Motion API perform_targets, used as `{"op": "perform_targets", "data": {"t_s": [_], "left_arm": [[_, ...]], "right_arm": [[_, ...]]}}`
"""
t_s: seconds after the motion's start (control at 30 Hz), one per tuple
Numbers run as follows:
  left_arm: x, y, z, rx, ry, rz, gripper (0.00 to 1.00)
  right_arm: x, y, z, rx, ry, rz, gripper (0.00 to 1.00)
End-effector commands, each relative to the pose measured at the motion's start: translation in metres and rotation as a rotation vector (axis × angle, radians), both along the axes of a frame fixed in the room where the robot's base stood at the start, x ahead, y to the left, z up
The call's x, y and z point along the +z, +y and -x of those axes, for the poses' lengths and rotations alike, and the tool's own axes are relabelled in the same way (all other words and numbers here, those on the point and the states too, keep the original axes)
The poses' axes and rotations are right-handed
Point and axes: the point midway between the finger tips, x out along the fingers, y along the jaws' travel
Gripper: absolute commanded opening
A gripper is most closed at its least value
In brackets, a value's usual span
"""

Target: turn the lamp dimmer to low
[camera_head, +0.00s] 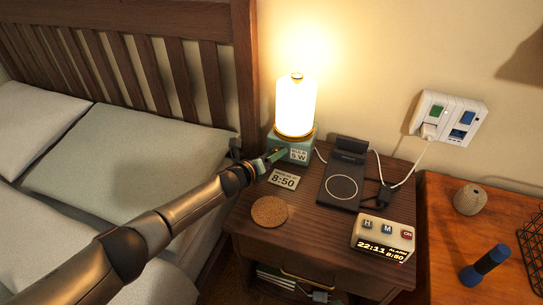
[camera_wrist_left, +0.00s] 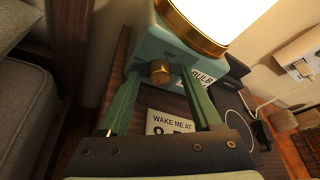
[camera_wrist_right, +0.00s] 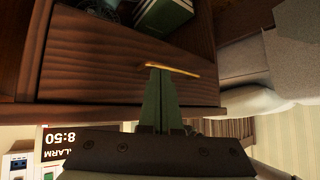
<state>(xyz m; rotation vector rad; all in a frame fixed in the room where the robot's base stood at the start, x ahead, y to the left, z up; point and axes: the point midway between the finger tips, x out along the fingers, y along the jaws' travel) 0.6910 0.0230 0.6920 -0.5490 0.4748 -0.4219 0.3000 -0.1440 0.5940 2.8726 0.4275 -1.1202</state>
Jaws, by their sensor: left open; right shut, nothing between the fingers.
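The lamp (camera_head: 296,106) glows brightly on the nightstand, with a white shade, brass ring and teal base (camera_head: 279,139). My left gripper (camera_head: 270,158) is open at the lamp base. Its green fingers stand on either side of the knob; I cannot tell whether they touch it. In the head view the gripper hides the knob. My right gripper (camera_wrist_right: 158,70) is shut and empty, close to the drawer's brass handle (camera_wrist_right: 173,69); contact is unclear.
The nightstand (camera_head: 230,216) also holds an 8:50 card (camera_head: 284,179), a cork coaster (camera_head: 269,211), a black charging pad (camera_head: 343,184) and an alarm clock (camera_head: 383,237). The bed (camera_head: 150,150) is left. A wall outlet (camera_head: 447,116) and an orange-brown surface (camera_head: 435,215) are right.

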Motion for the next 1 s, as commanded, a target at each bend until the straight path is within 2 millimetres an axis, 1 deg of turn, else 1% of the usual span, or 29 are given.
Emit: {"op": "perform_targets", "data": {"t_s": [0.13,0.27,0.5,0.7,0.87,1.0], "left_arm": [[0.002,0.002,0.003,0.000,0.002,0.000,0.66],[0.006,0.007,0.011,0.000,0.002,0.001,0.66],[0.017,0.023,0.036,0.000,0.001,0.001,0.66],[0.025,0.038,0.060,0.000,0.001,0.001,0.66],[0.032,0.049,0.079,0.000,0.001,-0.001,0.66],[0.036,0.057,0.092,0.000,0.001,-0.001,0.66]], "right_arm": [[0.006,0.002,-0.002,-0.002,-0.005,-0.005,0.00],[0.015,0.004,-0.003,-0.002,-0.007,-0.010,0.00],[0.030,0.008,-0.002,0.004,-0.003,-0.016,0.00],[0.034,0.009,0.000,0.005,0.012,-0.013,0.00],[0.041,0.009,-0.002,0.007,0.009,-0.015,0.00],[0.043,0.010,-0.003,0.007,0.010,-0.015,0.00]]}}
